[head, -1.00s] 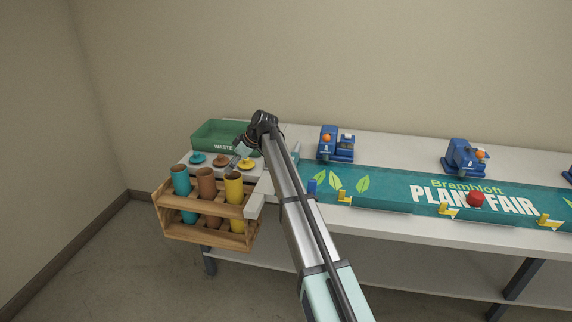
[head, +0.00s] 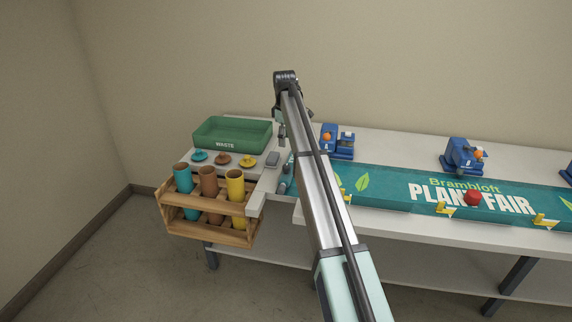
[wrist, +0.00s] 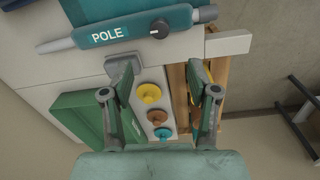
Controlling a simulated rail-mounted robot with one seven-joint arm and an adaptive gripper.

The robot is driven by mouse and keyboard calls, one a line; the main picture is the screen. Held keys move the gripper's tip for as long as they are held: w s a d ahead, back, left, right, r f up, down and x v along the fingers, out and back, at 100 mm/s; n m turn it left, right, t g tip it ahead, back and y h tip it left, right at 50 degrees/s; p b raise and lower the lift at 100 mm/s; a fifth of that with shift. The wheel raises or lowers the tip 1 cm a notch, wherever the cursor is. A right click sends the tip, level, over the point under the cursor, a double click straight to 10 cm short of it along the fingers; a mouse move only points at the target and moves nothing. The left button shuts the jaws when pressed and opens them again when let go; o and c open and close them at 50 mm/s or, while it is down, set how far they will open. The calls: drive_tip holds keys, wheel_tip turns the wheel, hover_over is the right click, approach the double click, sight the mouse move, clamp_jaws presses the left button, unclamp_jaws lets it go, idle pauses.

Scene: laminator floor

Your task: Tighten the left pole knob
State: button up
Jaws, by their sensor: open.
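In the wrist view a dark round knob (wrist: 160,28) sits on a teal bar labelled POLE (wrist: 108,35). A white line on the knob points left, toward the label. A grey pole runs out of both ends of the bar. In the head view the bar's end (head: 286,178) shows left of my arm, and most of it is hidden behind the arm. My gripper (wrist: 164,82) is open and empty, above the table's left end. The knob lies beyond the fingertips in the wrist view, apart from them.
A green WASTE tray (head: 232,136) stands at the back left. Several coloured caps (head: 222,159) lie before it, near a small grey block (head: 272,158). A wooden rack (head: 208,238) holds coloured tubes. A PLANT FAIR banner (head: 400,200) and blue clamps (head: 464,155) lie right of my arm.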

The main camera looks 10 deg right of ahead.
sight(286, 166)
drive_tip(key=f+p, duration=0.1)
drive_tip(key=f, duration=0.5)
drive_tip(key=f+p, duration=0.1)
drive_tip(key=f, duration=0.6)
drive_tip(key=shift+w+d, duration=0.15)
drive_tip(key=shift+w, duration=0.05)
clamp_jaws()
